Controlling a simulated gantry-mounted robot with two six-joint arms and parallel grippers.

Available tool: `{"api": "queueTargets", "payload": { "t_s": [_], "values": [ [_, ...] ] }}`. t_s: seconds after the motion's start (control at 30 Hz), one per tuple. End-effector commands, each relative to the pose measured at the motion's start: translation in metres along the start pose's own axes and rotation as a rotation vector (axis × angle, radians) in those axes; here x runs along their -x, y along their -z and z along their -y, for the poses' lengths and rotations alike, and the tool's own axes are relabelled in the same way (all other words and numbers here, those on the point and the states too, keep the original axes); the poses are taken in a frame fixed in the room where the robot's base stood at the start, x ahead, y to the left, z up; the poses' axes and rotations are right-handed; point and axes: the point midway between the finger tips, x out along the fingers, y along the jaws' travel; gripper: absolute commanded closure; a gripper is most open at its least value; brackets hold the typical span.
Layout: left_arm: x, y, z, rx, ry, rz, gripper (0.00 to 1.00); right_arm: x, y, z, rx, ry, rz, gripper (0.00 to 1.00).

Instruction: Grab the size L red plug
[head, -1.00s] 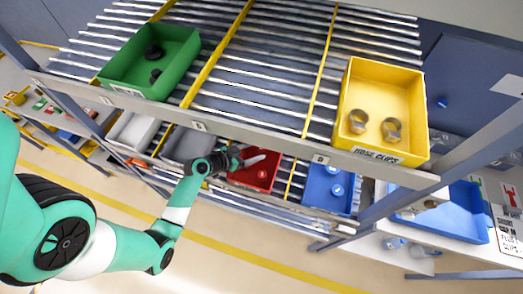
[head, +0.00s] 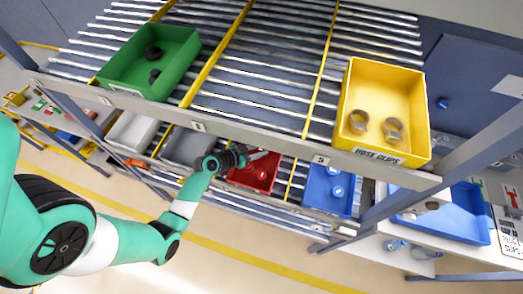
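A red bin (head: 254,172) sits on the lower shelf, between a grey bin and a blue bin. Its contents are too small and partly hidden to make out, so I cannot see a plug clearly. My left arm comes in from the left, and its gripper (head: 258,155) is at the upper edge of the red bin. The fingers are small and dark in the head view; whether they are open or shut is not clear. My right gripper is not in view.
On the upper roller shelf stand a green bin (head: 150,62) with black parts and a yellow bin (head: 382,110) with hose clips. The shelf's front rail (head: 230,136) runs just above the red bin. A grey bin (head: 186,147) and a blue bin (head: 329,188) flank it.

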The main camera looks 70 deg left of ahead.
Motion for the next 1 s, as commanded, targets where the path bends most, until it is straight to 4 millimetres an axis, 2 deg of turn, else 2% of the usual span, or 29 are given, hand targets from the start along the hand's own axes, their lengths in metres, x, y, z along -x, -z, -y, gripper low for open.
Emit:
{"api": "queueTargets", "payload": {
  "t_s": [0.27, 0.47, 0.57, 0.73, 0.9, 1.0],
  "values": [
    [0.003, 0.005, 0.000, 0.000, 0.000, 0.000, 1.00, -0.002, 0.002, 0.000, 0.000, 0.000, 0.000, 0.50],
    [0.016, 0.030, 0.000, -0.002, 0.001, -0.003, 1.00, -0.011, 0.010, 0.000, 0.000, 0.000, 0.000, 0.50],
    [0.034, 0.042, -0.011, -0.003, -0.001, -0.001, 1.00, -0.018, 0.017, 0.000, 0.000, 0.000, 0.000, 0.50],
    [0.079, 0.071, -0.041, -0.004, -0.002, -0.002, 1.00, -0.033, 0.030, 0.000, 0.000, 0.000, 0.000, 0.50],
    [0.115, 0.068, -0.078, -0.002, -0.006, 0.003, 1.00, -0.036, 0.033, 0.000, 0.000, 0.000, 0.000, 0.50],
    [0.130, 0.069, -0.092, -0.002, -0.005, 0.001, 1.00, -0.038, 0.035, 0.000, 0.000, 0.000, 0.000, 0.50]
  ]
}}
